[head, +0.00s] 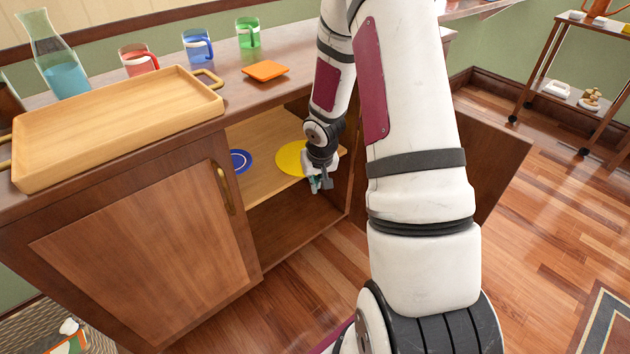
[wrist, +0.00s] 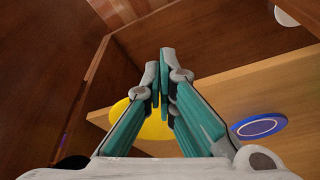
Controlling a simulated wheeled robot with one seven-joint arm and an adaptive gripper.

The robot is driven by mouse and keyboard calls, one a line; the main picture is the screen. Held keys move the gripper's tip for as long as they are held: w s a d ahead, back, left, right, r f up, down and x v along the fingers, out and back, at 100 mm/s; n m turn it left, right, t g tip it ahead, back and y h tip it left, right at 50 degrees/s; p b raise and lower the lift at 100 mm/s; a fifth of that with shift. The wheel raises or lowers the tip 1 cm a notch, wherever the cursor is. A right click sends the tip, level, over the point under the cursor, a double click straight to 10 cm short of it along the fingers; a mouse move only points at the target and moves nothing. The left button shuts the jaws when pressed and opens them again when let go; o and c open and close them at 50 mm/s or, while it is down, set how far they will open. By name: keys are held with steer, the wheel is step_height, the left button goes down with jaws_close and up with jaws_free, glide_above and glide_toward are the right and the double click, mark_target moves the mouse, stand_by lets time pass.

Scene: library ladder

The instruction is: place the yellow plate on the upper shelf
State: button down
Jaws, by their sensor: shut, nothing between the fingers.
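The yellow plate (head: 289,158) lies flat on the light wooden upper shelf (head: 262,136) inside the open cabinet, towards the shelf's right side. My gripper (head: 319,185) is at the cabinet opening, just in front of the plate, and hides part of it. In the wrist view the teal fingers (wrist: 158,72) are shut and empty, with the yellow plate (wrist: 121,108) behind them. The plate appears apart from the fingers. The upper shelf (wrist: 235,96) also shows there.
A blue plate (head: 240,161) lies left of the yellow one. The open cabinet door (head: 440,165) stands right of my gripper. A wooden tray (head: 115,120), a carafe (head: 58,65), several mugs and an orange coaster (head: 265,70) stand on the cabinet top. The lower compartment (head: 290,222) looks empty.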

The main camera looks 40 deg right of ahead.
steer(key=w+d+f+b, duration=0.2)
steer(key=w+f, duration=0.3)
stand_by(0.3)
steer(key=shift+d, duration=0.1)
steer(key=shift+w+d+p, duration=0.4)
steer(key=shift+w+p, duration=0.15)
steer(key=shift+w, duration=0.3)
steer(key=shift+w+d+p, duration=0.35)
steer(key=shift+w+p, duration=0.15)
steer(key=shift+w, duration=0.35)
